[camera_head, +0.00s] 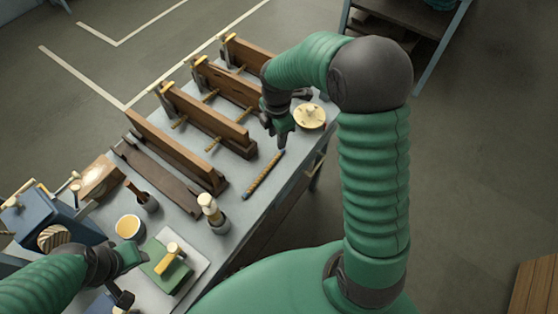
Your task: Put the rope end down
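A short, thin, yellow-brown banded piece with dark ends, which looks like the rope end (263,176), lies slanted on the grey table near its right edge. My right gripper (282,138) points down just beyond the piece's upper end. Its fingers look close together, but I cannot tell whether they touch the piece or hold anything. My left gripper (134,272) is low at the left, beside a green block with a yellow handle (168,258). Its fingers are too small and dark to read. A tan coiled thing (53,237), perhaps rope, lies by my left wrist.
Long wooden clamped boards (178,150) fill the table's far side. A round cream disc with a knob (310,116) is right of my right gripper. A brush in a pot (212,214), a yellow cup (129,227) and a blue box (55,220) stand nearer.

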